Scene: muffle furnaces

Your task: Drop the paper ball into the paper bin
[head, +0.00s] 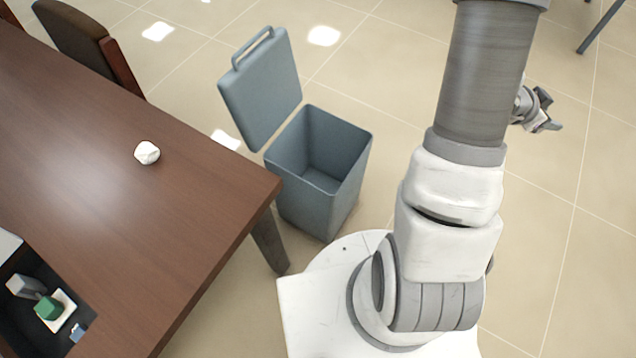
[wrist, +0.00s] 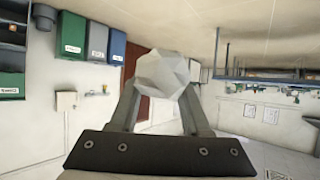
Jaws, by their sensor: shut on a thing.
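A white faceted paper ball (wrist: 162,76) sits between the two fingers of my gripper (wrist: 160,98) in the wrist view, held at their tips. In the head view my gripper (head: 543,113) is partly behind my arm at the right, away from the bin, and I cannot make out the ball there. A blue-grey bin (head: 322,192) stands on the floor with its lid (head: 262,88) swung open. No label shows on it. Its visible inside looks empty. Another small white crumpled ball (head: 147,153) lies on the brown table.
The brown table (head: 130,215) fills the left, its corner close to the bin. A dark tray (head: 20,325) with small items lies at lower left. A chair (head: 85,40) stands behind the table. Tiled floor is open around the bin's back and right.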

